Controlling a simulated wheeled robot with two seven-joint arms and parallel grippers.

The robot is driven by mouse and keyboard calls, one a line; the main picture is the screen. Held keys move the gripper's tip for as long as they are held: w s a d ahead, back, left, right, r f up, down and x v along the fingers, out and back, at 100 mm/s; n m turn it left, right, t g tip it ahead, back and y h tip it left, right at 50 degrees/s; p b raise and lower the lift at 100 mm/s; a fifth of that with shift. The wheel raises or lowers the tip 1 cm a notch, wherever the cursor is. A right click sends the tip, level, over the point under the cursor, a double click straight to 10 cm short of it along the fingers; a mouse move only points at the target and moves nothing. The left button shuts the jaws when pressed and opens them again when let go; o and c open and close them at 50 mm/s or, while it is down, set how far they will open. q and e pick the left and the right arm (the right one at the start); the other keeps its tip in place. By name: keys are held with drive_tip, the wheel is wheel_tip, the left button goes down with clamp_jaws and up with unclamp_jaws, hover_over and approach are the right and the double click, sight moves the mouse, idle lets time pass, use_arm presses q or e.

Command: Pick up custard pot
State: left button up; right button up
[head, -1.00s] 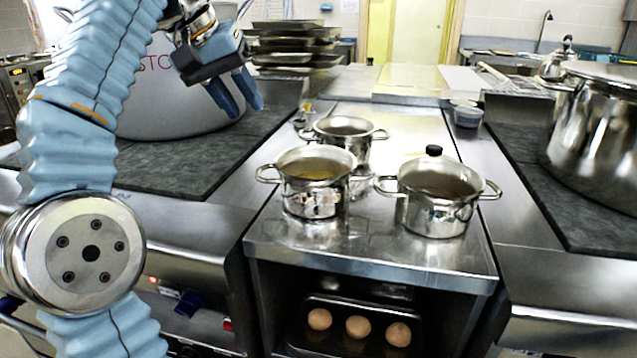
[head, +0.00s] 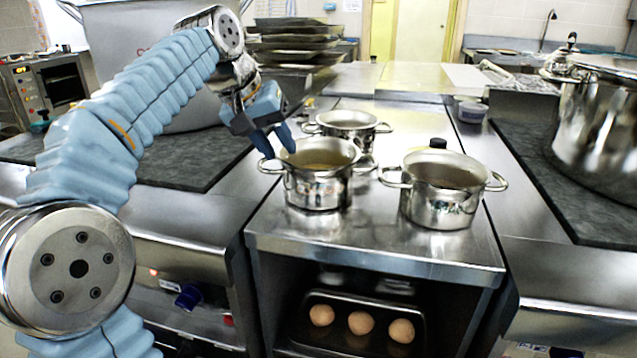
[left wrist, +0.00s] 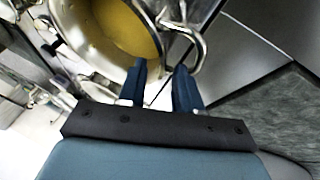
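The custard pot (head: 318,190), a steel two-handled pot with yellow contents, stands upright at the front left of the steel counter (head: 375,245). It fills the upper left of the left wrist view, where its yellow contents (left wrist: 125,30) show. My left gripper (head: 280,148) is at the pot's left handle (head: 268,166). In the left wrist view its two blue fingers (left wrist: 162,78) are apart, with the looped handle (left wrist: 196,55) just beyond their tips. I see nothing held between them. My right gripper is not in view.
A similar pot (head: 438,205) stands close on the right and another (head: 350,122) behind. A black knob-like thing (head: 437,143) shows behind the right pot. A large stockpot (head: 600,130) stands far right. Eggs (head: 360,323) lie on a tray below.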

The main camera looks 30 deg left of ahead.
use_arm(q)
clamp_jaws()
drive_tip(key=shift+r, duration=0.1)
idle(1.2)
